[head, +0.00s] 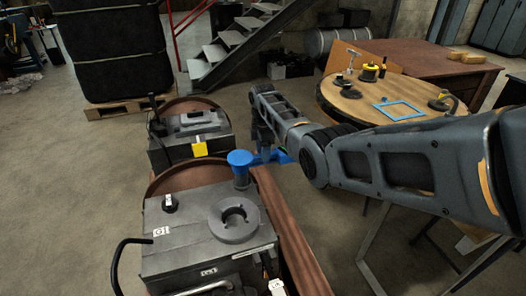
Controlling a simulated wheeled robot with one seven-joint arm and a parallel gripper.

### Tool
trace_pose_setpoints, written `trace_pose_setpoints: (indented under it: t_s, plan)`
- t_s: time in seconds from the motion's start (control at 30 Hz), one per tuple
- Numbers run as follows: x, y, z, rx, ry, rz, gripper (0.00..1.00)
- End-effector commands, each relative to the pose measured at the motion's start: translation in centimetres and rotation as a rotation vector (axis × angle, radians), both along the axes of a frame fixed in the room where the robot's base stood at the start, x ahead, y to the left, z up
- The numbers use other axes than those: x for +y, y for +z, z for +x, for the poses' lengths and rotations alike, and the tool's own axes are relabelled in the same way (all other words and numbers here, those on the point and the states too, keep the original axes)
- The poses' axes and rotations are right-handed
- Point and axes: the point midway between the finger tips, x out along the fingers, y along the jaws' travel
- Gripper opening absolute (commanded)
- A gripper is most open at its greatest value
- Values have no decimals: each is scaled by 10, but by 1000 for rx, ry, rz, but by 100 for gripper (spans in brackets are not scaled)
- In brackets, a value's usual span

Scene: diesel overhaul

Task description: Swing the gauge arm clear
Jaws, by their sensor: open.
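The post stands at the far right corner of a grey metal block marked G1 (175,235), and the arm extends past the block's right edge. My gripper (265,152) is at the far end of my arm, pointing down at the gauge arm. Its fingers are small and partly hidden, so I cannot tell whether they touch the blue arm. The gripper is open.
The block has a ringed hole (234,221) on top and a black hose at its left. A second grey block (190,128) with a yellow tag stands behind. A round wooden table (352,105) with tools stands at right. Stairs (240,35) rise behind; floor at left is clear.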

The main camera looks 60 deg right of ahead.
Motion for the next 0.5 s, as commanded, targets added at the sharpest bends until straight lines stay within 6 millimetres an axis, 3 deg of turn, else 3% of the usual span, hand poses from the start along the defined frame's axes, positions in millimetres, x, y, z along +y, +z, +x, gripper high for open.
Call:
trace_pose_setpoints:
  t_s: [0.17,0.5]
  plan:
    - [-1,14,0,-2,0,-1,47]
    - [0,65,1,-2,0,-1,47]
